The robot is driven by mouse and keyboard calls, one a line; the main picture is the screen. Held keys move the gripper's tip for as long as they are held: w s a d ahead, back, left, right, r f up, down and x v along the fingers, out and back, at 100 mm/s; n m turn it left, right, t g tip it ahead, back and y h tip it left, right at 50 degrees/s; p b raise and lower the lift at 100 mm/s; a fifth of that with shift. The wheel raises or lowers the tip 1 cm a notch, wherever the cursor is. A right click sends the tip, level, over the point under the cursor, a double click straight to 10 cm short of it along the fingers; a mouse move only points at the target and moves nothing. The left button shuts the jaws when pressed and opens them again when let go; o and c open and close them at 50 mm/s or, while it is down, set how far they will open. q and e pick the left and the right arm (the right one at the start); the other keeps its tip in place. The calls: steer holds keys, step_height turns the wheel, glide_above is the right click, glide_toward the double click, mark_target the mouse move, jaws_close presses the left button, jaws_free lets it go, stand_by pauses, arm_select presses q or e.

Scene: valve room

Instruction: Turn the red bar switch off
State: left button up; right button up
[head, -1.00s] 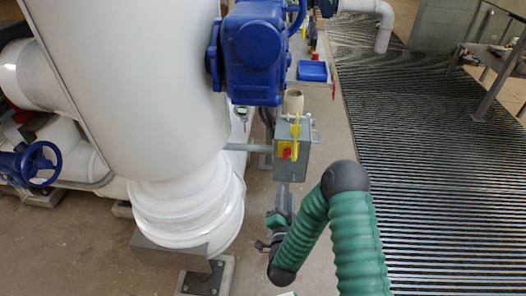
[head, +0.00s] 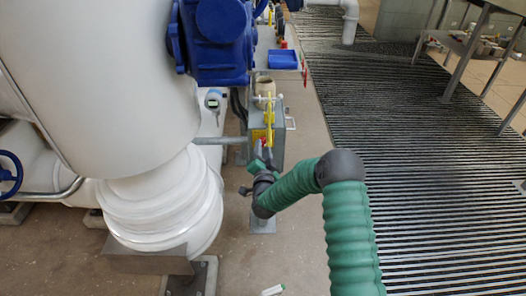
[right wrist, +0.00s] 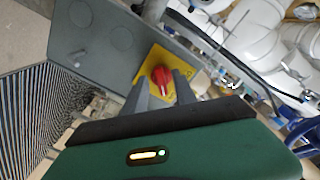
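The red bar switch (right wrist: 162,77) sits on a yellow plate (right wrist: 150,59) on the face of a grey box (right wrist: 95,35) in the right wrist view. The grey box also shows in the head view (head: 279,132), on a post beside the pipes. My right gripper (right wrist: 161,86) is open, with one finger on each side of the red switch in that view. Whether the fingers touch it I cannot tell. In the head view my right gripper (head: 258,165) is just in front of the box and hides most of the switch. My left gripper is not in view.
A yellow lever (head: 270,110) stands near the box top. A large white pipe (head: 160,200) and a blue actuator (head: 215,40) are to the left. A grey conduit (head: 215,141) runs to the box. Floor grating (head: 430,170) lies to the right.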

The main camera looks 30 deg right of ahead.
jaws_close()
